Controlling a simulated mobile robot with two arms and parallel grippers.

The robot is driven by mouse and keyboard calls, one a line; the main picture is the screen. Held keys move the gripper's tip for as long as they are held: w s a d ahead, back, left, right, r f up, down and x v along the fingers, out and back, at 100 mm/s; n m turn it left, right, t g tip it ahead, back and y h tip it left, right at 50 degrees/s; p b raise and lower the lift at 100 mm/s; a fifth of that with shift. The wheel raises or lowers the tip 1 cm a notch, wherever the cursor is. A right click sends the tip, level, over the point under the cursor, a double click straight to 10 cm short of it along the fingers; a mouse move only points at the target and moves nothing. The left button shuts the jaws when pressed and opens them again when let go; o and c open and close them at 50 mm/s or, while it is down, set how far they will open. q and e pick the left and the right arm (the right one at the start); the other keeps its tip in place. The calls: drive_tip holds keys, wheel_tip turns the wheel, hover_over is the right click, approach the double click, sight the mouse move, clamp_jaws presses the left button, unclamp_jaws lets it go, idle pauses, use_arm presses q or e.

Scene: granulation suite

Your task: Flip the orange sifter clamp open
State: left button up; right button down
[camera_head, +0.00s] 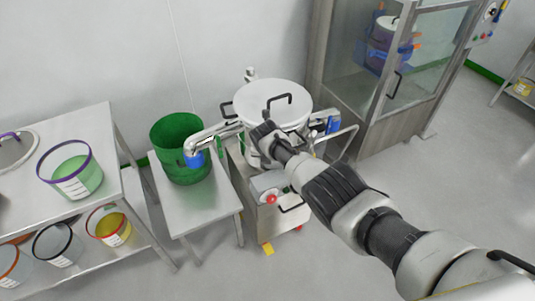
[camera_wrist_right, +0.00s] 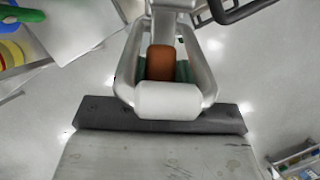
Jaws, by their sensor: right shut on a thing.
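The sifter (camera_head: 272,99) is a round machine with a white lid and a black handle, standing on a wheeled metal cart. The orange clamp (camera_wrist_right: 160,62) shows in the right wrist view as a small orange block between the fingers of my right gripper (camera_wrist_right: 161,72). The gripper is shut on it. In the head view my right gripper (camera_head: 264,137) is at the front side of the sifter, just below the lid rim, and the clamp is hidden there. My left gripper is not in view.
A green bin (camera_head: 180,150) stands on a low metal table left of the sifter, below a blue-ended spout (camera_head: 195,158). A shelf table (camera_head: 93,139) with tubs is at far left. A glass cabinet (camera_head: 375,75) is behind right.

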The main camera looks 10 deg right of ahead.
drive_tip(key=shift+w+d+r, duration=0.2)
drive_tip(key=shift+w+r, duration=0.4)
drive_tip(key=shift+r, duration=0.2)
drive_tip(key=c, duration=0.8)
unclamp_jaws()
drive_tip(key=shift+w+f, duration=0.1)
drive_tip(key=shift+w, duration=0.05)
drive_tip(key=shift+f, duration=0.1)
drive_tip(key=shift+d, duration=0.1)
drive_tip(key=shift+s+r+p, duration=0.3)
drive_tip(key=shift+p, duration=0.15)
drive_tip(key=p+v, duration=0.3)
drive_tip(key=v, duration=0.1)
drive_tip(key=shift+p, duration=0.4)
drive_tip(key=p+v, duration=0.1)
drive_tip(key=v, duration=0.5)
